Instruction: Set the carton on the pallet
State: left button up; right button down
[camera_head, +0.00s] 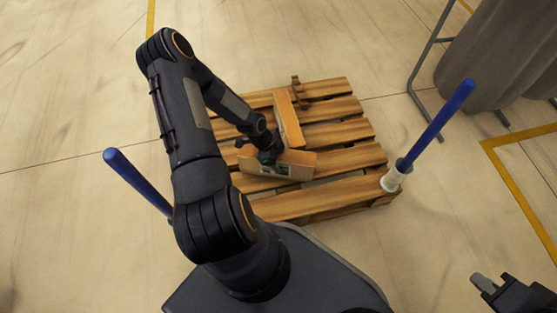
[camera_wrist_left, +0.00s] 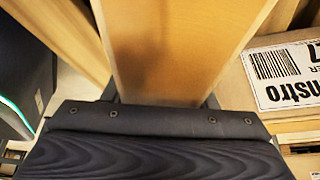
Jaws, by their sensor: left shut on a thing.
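The pallet (camera_head: 340,132) is made of wooden slats and lies flat on the floor in the middle of the head view. My left gripper (camera_head: 268,158) is over its near left part, shut on a tan carton (camera_head: 297,160) with a label on its near side. The carton is low over the slats; I cannot tell whether it touches them. In the left wrist view a tan surface of the carton (camera_wrist_left: 170,45) fills the space between the fingers. My right gripper (camera_head: 510,288) is at the bottom right corner, apart from the pallet, open and empty.
A labelled box surface (camera_wrist_left: 285,75) shows in the wrist view. Blue posts (camera_head: 437,122) (camera_head: 136,180) rise near the pallet's near corners.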

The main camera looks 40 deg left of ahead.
pick_arm(q)
jog(key=o, duration=0.8)
jog(key=shift+f, duration=0.1)
jog(key=o, duration=0.5)
jog(key=shift+c, duration=0.2)
